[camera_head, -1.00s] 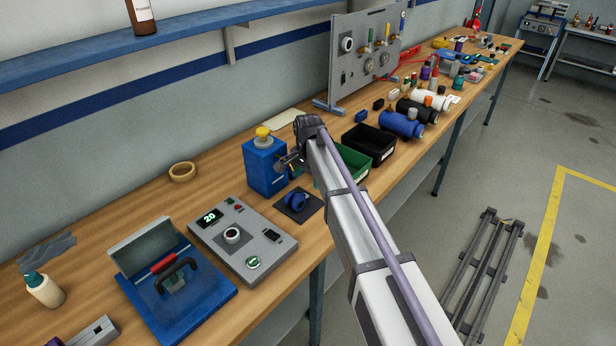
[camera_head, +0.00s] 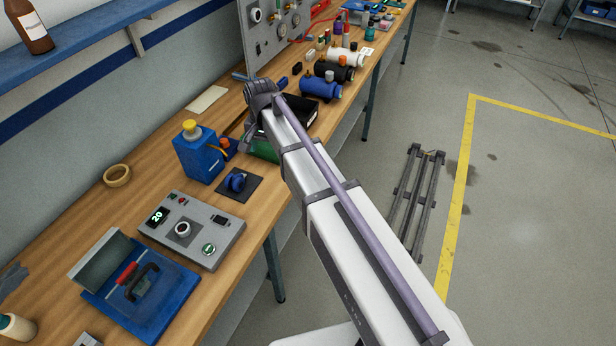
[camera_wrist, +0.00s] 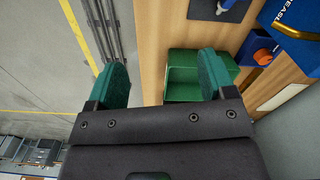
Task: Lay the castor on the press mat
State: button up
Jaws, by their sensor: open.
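A blue castor (camera_head: 236,182) lies on a dark square mat (camera_head: 252,187) on the bench in the head view. In the wrist view, part of the castor (camera_wrist: 222,6) and the mat (camera_wrist: 238,11) show at the top edge. My gripper (camera_wrist: 164,76) is open and empty, with its two green fingertips spread wide apart. It is above the bench edge by the green bin (camera_wrist: 190,90), away from the castor. In the head view my arm hides the fingers.
A blue box with a yellow knob (camera_head: 198,158) stands behind the mat, with an orange-and-blue item (camera_head: 226,144) beside it. A grey control panel (camera_head: 190,230) and a blue tray (camera_head: 140,290) stand to the left. A black bin (camera_head: 300,108) is beyond my arm.

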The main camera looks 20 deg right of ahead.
jog(key=s+d+n, duration=0.3)
jog(key=s+d, duration=0.2)
jog(key=s, duration=0.5)
jog(key=s+d+n, duration=0.2)
jog(key=s+d, duration=0.4)
jog(key=s, duration=0.5)
jog(key=f+b, duration=0.3)
jog(key=b, duration=0.1)
jog(key=f+b, duration=0.1)
jog(key=f, duration=0.1)
jog(key=shift+w+a+f+b, duration=0.15)
jog(key=shift+w+f+b, duration=0.15)
jog(key=shift+w+b, duration=0.1)
